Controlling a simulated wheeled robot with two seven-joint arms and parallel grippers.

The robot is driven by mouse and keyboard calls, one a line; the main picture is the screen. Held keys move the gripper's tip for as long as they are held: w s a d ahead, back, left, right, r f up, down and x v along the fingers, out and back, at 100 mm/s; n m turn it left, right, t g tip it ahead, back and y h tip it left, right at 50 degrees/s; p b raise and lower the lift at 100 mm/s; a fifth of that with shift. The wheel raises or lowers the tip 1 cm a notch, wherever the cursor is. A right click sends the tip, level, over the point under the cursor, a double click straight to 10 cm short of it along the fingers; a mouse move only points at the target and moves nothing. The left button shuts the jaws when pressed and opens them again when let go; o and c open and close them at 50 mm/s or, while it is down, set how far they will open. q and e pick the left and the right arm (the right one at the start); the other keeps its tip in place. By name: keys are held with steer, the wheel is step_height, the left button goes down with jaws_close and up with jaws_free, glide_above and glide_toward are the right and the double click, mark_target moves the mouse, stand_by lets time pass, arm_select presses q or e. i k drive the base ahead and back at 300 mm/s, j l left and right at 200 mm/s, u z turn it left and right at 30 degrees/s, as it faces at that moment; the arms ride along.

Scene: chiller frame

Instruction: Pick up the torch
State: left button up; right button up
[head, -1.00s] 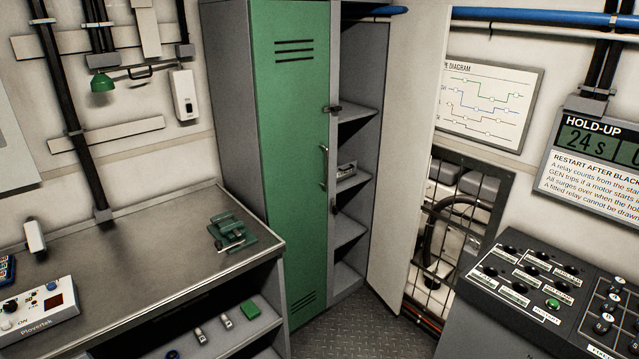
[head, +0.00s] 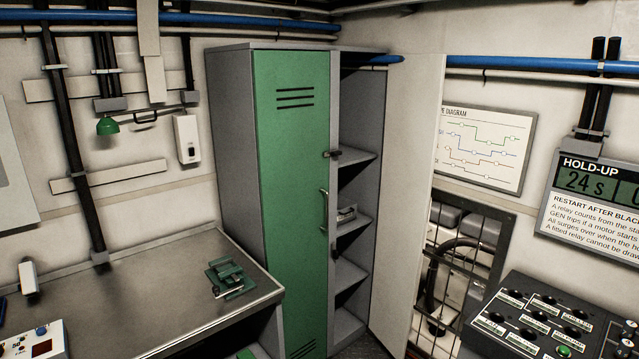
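I cannot make out a torch for certain. A small grey object (head: 346,214) lies on a middle shelf in the open right side of the locker (head: 228,150); it is too small to tell what it is. The locker's green door (head: 290,200) is shut, with a handle on its right edge. Neither of my grippers is in view.
A metal workbench (head: 150,300) stands at left with a green vice (head: 230,278) near its corner. A pale panel (head: 405,200) stands right of the locker shelves. A barred opening (head: 460,270) and a black control console (head: 545,320) are at right.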

mark_target(27, 270)
steer(key=u, duration=1.05)
